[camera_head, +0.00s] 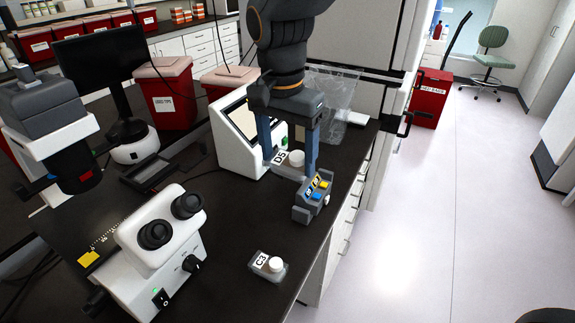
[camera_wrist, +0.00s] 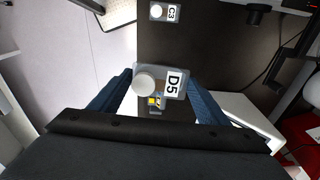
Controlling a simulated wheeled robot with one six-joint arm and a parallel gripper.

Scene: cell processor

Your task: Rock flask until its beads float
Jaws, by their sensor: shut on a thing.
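My gripper (camera_head: 288,165) points down over the black bench, with its blue fingers closed on the sides of a clear flask labelled D5 (camera_head: 279,157). The flask has a white cap and also shows in the wrist view (camera_wrist: 173,97) between the finger ends. It looks roughly level; I cannot tell whether it touches the bench. A second flask labelled C3 (camera_head: 262,260), also white-capped, lies apart on the bench near the front edge, and shows at the top of the wrist view (camera_wrist: 173,13). No beads can be made out in either flask.
A small grey device with yellow and blue buttons (camera_head: 313,198) sits just in front of the held flask. A white unit with a screen (camera_head: 228,150) stands close behind on the left. A white microscope (camera_head: 160,240) stands at front left. Bare bench lies around flask C3.

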